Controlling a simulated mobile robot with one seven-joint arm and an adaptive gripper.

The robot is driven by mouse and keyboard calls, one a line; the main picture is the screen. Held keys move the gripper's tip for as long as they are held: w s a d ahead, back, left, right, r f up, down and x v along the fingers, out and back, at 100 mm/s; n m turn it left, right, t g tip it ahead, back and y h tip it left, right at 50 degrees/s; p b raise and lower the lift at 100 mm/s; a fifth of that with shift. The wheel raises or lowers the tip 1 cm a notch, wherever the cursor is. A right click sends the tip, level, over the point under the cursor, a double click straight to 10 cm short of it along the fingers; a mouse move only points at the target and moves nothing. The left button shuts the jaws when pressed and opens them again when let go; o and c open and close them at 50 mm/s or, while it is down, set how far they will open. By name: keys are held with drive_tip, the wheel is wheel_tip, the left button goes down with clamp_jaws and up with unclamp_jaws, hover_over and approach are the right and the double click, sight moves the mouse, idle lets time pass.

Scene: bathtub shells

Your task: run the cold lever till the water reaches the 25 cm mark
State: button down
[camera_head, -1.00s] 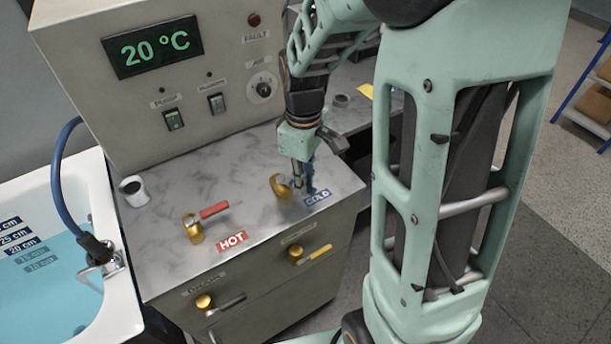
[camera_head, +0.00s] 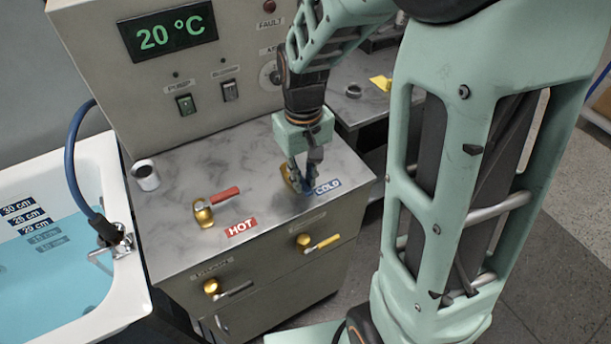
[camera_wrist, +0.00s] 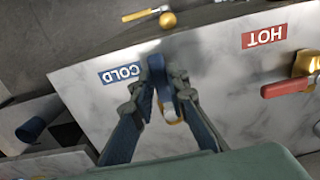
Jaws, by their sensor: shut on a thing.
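The cold lever (camera_head: 290,179), gold with a blue handle, stands on the marble counter beside the blue COLD label (camera_head: 327,187). My gripper (camera_head: 307,187) is shut on its handle, which the fingers mostly hide. In the wrist view, my gripper (camera_wrist: 165,65) has its fingers close together, with a bit of gold (camera_wrist: 170,112) between them. The bathtub (camera_head: 118,283) at the left holds blue water (camera_head: 40,280). The surface is near the 20 cm mark (camera_head: 34,227), below the 25 cm mark (camera_head: 29,216). I cannot make out a stream from the spout (camera_head: 118,238).
The red-handled hot lever (camera_head: 215,206) stands left of my gripper, behind the HOT label (camera_head: 241,228). Two gold-knobbed levers (camera_head: 304,241) (camera_head: 211,287) project from the cabinet front. The panel display (camera_head: 167,35) reads 20 °C.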

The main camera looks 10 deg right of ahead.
idle(0.3)
drive_tip(key=c, duration=1.9)
unclamp_jaws()
wheel_tip(320, 180, up, 12)
drive_tip(key=shift+r, duration=0.1)
